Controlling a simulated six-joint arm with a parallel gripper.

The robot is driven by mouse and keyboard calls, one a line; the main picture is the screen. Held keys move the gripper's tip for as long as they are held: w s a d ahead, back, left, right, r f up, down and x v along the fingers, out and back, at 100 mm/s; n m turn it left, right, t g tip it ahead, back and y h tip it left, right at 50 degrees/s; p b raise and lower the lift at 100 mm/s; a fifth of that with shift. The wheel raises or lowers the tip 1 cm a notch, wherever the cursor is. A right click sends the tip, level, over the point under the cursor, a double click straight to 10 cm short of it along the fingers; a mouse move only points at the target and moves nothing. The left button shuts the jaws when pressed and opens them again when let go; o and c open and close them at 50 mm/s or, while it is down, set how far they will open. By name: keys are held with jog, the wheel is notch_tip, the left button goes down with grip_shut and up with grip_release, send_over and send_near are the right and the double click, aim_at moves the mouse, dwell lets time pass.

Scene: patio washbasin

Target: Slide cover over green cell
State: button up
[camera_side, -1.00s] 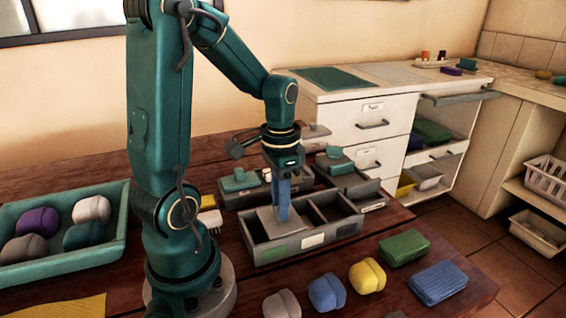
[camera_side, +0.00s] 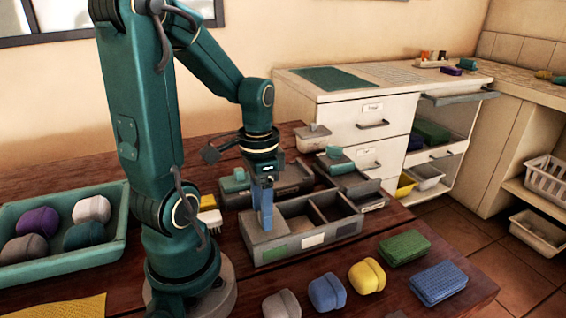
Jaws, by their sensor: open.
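A grey divided box (camera_side: 335,230) stands on the wooden table with its cells in a row. Its front wall carries a green label (camera_side: 279,252) below the left cell, a white label in the middle and a dull bluish one at right. My gripper (camera_side: 267,226) points down at the box's left end, above the green-labelled cell, with its blue fingers open. The grey cover is mostly hidden behind the fingers; it seems to lie at that left end, but I cannot tell how fully it covers the cell. The cells to the right look open and empty.
Other grey boxes with teal blocks (camera_side: 234,180) stand close behind. A teal tray (camera_side: 60,262) of rounded blocks is at left. A yellow block (camera_side: 367,276), a blue block (camera_side: 327,292), a green sponge (camera_side: 404,247) and a blue sponge (camera_side: 438,283) lie in front.

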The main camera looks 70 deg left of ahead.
jog(key=shift+r, duration=2.6)
jog(key=d+r+t, duration=0.4)
jog(key=d+t, duration=0.1)
jog(key=d, duration=0.6)
jog(key=shift+w+t, duration=0.3)
jog(key=shift+w, duration=0.1)
